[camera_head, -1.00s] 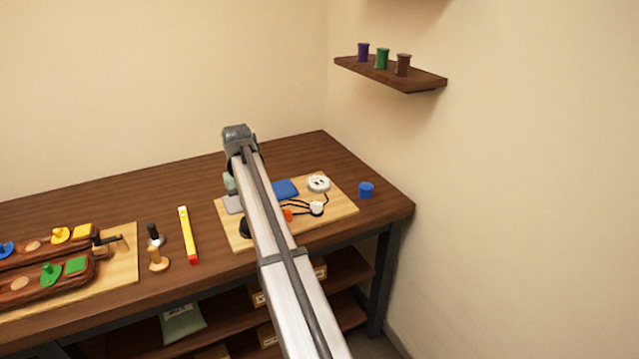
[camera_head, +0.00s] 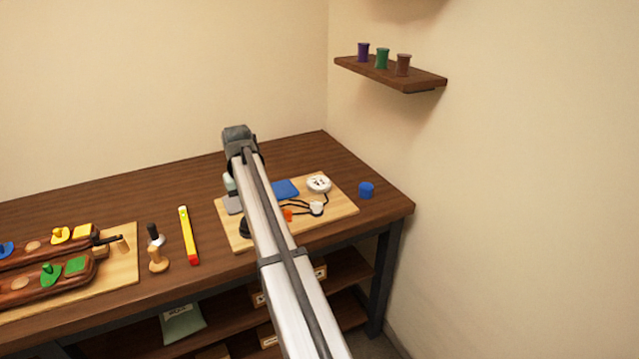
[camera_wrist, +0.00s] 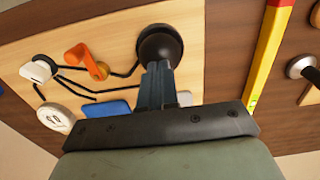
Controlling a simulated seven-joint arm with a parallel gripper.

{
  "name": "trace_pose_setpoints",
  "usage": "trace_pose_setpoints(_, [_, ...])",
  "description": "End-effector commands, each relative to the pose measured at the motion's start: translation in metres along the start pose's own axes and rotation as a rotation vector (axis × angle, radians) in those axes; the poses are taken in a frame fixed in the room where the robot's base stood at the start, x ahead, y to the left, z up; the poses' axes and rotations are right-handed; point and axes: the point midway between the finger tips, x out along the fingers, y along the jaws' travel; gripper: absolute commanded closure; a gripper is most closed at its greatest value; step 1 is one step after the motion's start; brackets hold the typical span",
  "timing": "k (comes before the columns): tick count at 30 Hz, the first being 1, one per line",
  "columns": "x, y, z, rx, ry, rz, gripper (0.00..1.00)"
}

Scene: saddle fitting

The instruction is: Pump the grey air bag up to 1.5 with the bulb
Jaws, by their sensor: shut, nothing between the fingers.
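The black bulb (camera_wrist: 160,44) sits on the light wooden board, and its edge shows beside my arm in the head view (camera_head: 245,228). My gripper (camera_wrist: 156,70) is shut and empty, its fingertips right at the bulb; I cannot tell whether they press on it. A grey pad (camera_head: 234,204), likely the air bag, lies partly behind my arm; a grey edge shows behind my fingers in the wrist view. The round white dial (camera_head: 319,183) is at the board's far side; its reading is too small to make out. An orange lever (camera_wrist: 79,58) stands beside the bulb.
A blue pad (camera_head: 286,189) and a white fitting (camera_head: 317,208) with black tubes share the board (camera_head: 342,207). A blue cup (camera_head: 366,190) stands to the right. The table's back is clear.

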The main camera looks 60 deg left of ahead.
Motion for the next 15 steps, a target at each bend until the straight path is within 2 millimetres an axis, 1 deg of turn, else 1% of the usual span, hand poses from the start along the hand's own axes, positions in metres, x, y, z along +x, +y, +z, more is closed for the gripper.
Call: trace_pose_setpoints(15, [0.017, 0.0, 0.0, 0.0, 0.0, 0.0, 1.0])
